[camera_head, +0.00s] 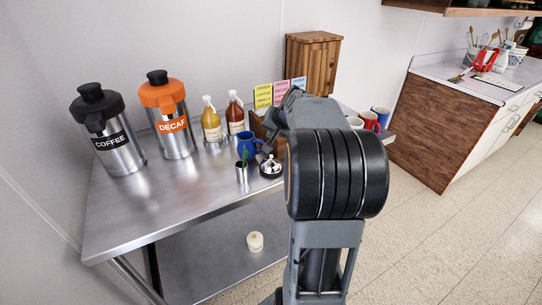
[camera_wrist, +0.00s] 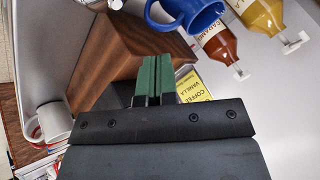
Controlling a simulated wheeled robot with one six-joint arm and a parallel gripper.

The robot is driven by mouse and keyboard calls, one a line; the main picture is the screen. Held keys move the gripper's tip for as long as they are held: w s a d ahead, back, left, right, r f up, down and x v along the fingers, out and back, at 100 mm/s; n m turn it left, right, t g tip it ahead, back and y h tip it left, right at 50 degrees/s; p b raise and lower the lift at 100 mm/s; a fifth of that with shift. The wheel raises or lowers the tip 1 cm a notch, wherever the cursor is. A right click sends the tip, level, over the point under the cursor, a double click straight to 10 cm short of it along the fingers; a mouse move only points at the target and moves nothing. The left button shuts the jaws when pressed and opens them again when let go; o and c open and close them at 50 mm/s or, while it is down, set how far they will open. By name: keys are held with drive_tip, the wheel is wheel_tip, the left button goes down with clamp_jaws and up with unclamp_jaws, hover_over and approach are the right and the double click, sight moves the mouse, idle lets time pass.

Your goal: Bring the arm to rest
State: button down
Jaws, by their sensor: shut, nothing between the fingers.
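My gripper (camera_wrist: 155,78) shows in the wrist view with its two green fingers together and nothing between them. In that view it is in front of a brown wooden box (camera_wrist: 125,55), with a blue mug (camera_wrist: 190,12) just beyond the fingertips. I cannot tell whether the fingers touch the wood. In the head view my arm stands raised at the right end of the steel table (camera_head: 190,195). Its thick black joint hides part of the table there, and the fingertips are hard to make out.
A coffee pot (camera_head: 108,130), a decaf pot (camera_head: 168,115) and syrup bottles (camera_head: 211,120) stand along the wall. A blue mug (camera_head: 246,146) and a steel cup (camera_head: 242,173) are left of my arm. More mugs (camera_head: 370,121) stand to the right. The floor (camera_head: 430,230) is clear at right.

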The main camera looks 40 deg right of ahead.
idle(0.4)
drive_tip(key=shift+g, duration=0.9)
drive_tip(key=s+f, duration=0.1)
drive_tip(key=s+a+f, duration=0.1)
drive_tip(key=s+f, duration=0.1)
drive_tip(key=shift+s+a+f, duration=0.25)
drive_tip(key=shift+a+f, duration=0.1)
drive_tip(key=shift+a, duration=0.05)
drive_tip(key=s+a+n+g+p, duration=0.1)
drive_tip(key=s+a+n, duration=0.3)
drive_tip(key=s+a, duration=0.3)
drive_tip(key=s+a+n+g+p, duration=0.1)
drive_tip(key=s+a+n, duration=0.4)
drive_tip(key=a, duration=1)
drive_tip(key=s, duration=0.2)
drive_tip(key=shift+s+r+p, duration=0.25)
drive_tip(key=shift+s+p, duration=0.05)
drive_tip(key=shift+p, duration=0.05)
